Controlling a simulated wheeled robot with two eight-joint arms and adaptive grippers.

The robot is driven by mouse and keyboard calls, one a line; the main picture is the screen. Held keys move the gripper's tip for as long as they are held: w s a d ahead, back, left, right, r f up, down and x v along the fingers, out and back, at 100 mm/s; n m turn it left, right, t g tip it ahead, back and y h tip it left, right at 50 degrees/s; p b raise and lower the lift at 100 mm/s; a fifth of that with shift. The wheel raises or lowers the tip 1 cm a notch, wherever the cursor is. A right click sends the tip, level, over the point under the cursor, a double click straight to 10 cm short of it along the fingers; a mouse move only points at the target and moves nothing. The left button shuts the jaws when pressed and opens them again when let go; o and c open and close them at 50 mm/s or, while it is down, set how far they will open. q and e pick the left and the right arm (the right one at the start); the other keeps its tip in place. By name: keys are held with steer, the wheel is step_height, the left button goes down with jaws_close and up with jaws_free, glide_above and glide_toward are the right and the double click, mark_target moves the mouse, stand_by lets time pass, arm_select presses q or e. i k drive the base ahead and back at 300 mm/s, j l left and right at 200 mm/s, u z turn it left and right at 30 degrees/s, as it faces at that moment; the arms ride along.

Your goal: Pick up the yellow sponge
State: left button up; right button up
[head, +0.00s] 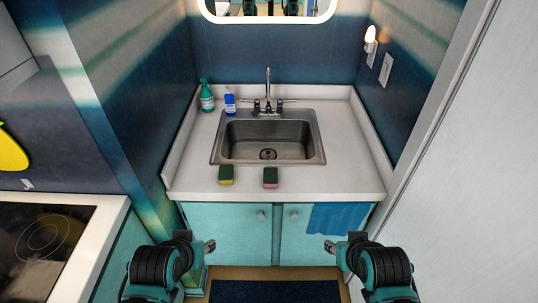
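The yellow sponge (226,176), with a dark green layer on it, lies on the white counter in front of the sink, left of a pink sponge (270,179). The two sponges are apart. My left gripper (210,246) is in front of the cabinet, lower in the picture than the yellow sponge and a little left of it, not touching it. My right gripper (329,246) is in front of the cabinet to the right, away from both sponges. Both grippers look empty; their fingers are too small to tell open from shut.
A metal sink (225,140) with a faucet (268,92) is set in the counter (345,178). A green bottle (207,97) and a blue bottle (230,102) stand at the back left. A blue towel (338,218) hangs on the cabinet front. A cooktop (45,240) is at left.

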mark_target(226, 170)
steer(key=i, duration=0.85)
steer(key=j+u, duration=0.05)
steer(key=j, duration=0.05)
